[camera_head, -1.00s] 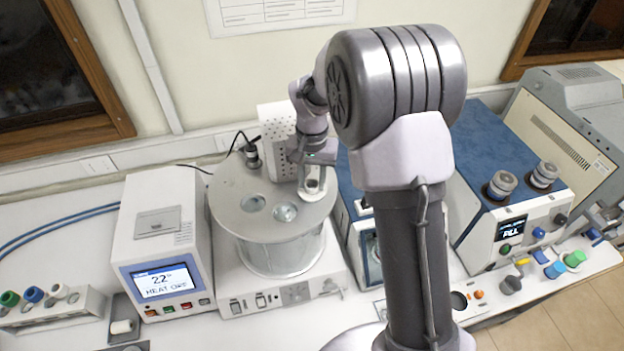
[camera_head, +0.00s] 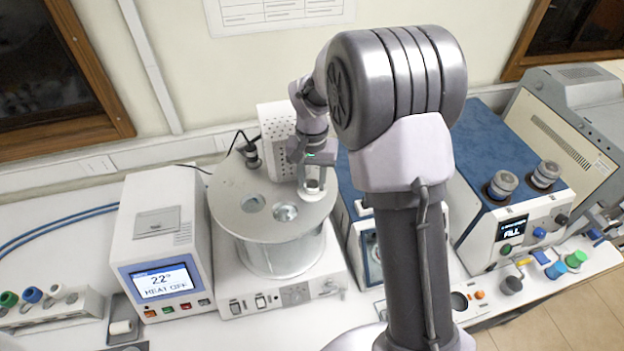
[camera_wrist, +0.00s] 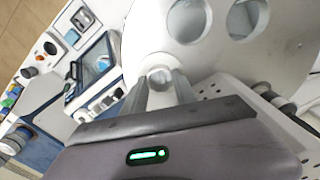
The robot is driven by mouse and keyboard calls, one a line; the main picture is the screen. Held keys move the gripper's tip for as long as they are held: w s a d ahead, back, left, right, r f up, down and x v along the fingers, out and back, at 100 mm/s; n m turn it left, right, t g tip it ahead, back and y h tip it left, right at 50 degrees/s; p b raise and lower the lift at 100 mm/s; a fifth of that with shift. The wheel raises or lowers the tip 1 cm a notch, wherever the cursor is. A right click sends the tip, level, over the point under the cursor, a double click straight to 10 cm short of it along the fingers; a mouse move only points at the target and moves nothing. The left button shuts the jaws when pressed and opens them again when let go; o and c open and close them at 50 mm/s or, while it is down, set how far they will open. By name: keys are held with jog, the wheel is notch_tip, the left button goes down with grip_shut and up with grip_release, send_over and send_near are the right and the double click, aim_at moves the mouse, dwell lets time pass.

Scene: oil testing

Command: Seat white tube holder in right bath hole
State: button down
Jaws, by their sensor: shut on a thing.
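The white tube holder (camera_head: 313,188) is between the fingers of my gripper (camera_head: 314,178), at the right side of the round bath lid (camera_head: 228,185). In the wrist view, my gripper (camera_wrist: 160,88) is shut on the holder, whose round pale top (camera_wrist: 160,76) shows between the fingers. The holder appears upright over the right part of the lid. The right hole's rim is hidden by the holder and fingers, so I cannot tell how deep the holder sits. Two other lid holes are in view, a left one (camera_head: 253,203) and a middle one (camera_head: 285,212).
A black fitting (camera_head: 250,155) with a cable rises at the lid's back. The heater unit (camera_head: 160,240) is left, and a blue-topped device (camera_head: 346,200) is close on the right.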

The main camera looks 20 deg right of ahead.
jog(key=shift+f+b, duration=0.35)
jog(key=shift+f, duration=0.15)
jog(key=c, duration=1.3)
grip_release()
jog(key=shift+o, duration=0.2)
jog(key=shift+r, duration=0.1)
notch_tip(320, 180, up, 11)
jog(key=p, duration=0.8)
